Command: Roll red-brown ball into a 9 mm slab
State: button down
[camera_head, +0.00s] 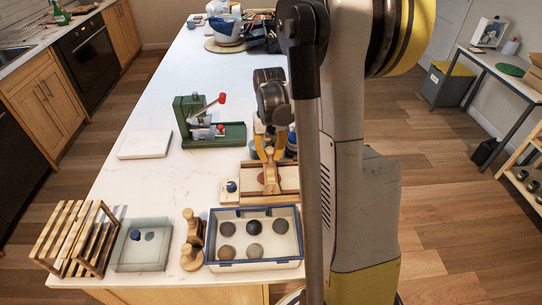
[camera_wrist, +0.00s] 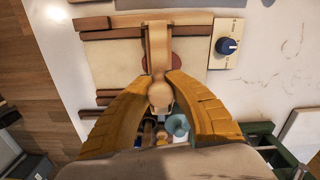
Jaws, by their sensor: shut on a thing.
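My gripper (camera_head: 268,154) has its yellow fingers closed on the handle end of a wooden tool (camera_head: 271,180), likely the roller. In the wrist view my gripper (camera_wrist: 159,98) holds this wooden tool (camera_wrist: 157,45) over a pale board (camera_wrist: 110,65) with brown side strips. Red-brown clay (camera_wrist: 176,59) shows on both sides of the tool, mostly hidden under it. In the head view the red-brown clay (camera_head: 261,178) shows just left of the tool. I cannot tell whether the tool touches the clay or how thick the clay is.
A blue dial (camera_head: 231,186) sits on a small block at the board's left. A blue-rimmed tray (camera_head: 213,250) of several clay balls stands in front. Two wooden stamps (camera_head: 191,257), a glass dish (camera_head: 118,262) and a wooden rack (camera_head: 75,238) are left. A green press (camera_head: 190,112) stands behind.

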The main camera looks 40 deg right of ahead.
jog(key=shift+a+f, duration=0.2)
jog(key=shift+a, duration=0.05)
jog(key=shift+w, duration=0.1)
jog(key=shift+w+a+r, duration=0.2)
jog(key=shift+w+a, duration=0.35)
jog(key=shift+a, duration=0.15)
jog(key=shift+w+a+f+b, duration=0.2)
jog(key=shift+a+f+b, duration=0.05)
jog(key=shift+a+b, duration=0.15)
jog(key=shift+d, duration=0.1)
